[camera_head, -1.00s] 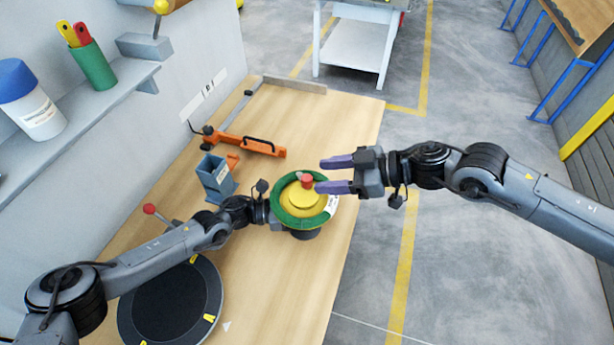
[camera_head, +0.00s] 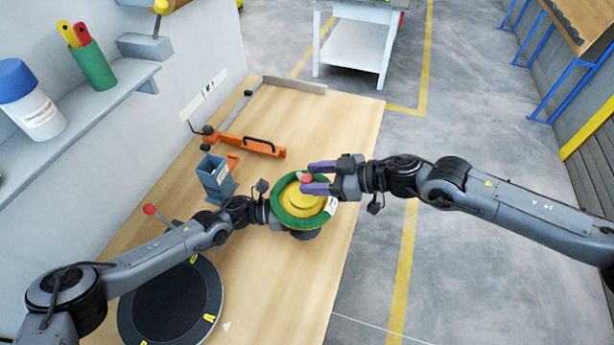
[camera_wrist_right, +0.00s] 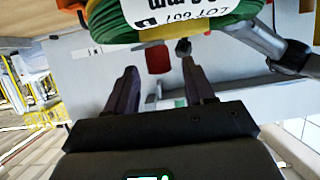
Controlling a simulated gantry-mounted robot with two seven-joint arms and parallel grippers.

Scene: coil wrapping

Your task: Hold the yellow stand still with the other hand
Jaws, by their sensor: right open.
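The yellow stand (camera_head: 299,202) is a round disc with a red knob (camera_head: 306,178) on top. A green coil (camera_head: 290,219) with a white label lies around it. My right gripper (camera_head: 307,177) is open, its purple fingers on either side of the red knob; contact is not clear. In the right wrist view the red knob (camera_wrist_right: 158,60) shows between the fingers, with the green coil (camera_wrist_right: 150,14) above. My left gripper (camera_head: 264,208) is at the coil's left side, its fingertips hidden, so its grip cannot be seen.
A blue-grey holder (camera_head: 215,179) and an orange tool (camera_head: 247,145) stand on the wooden table (camera_head: 320,120) to the left and beyond. A black round disc (camera_head: 165,305) lies at the front left. The table's right edge is close to the coil.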

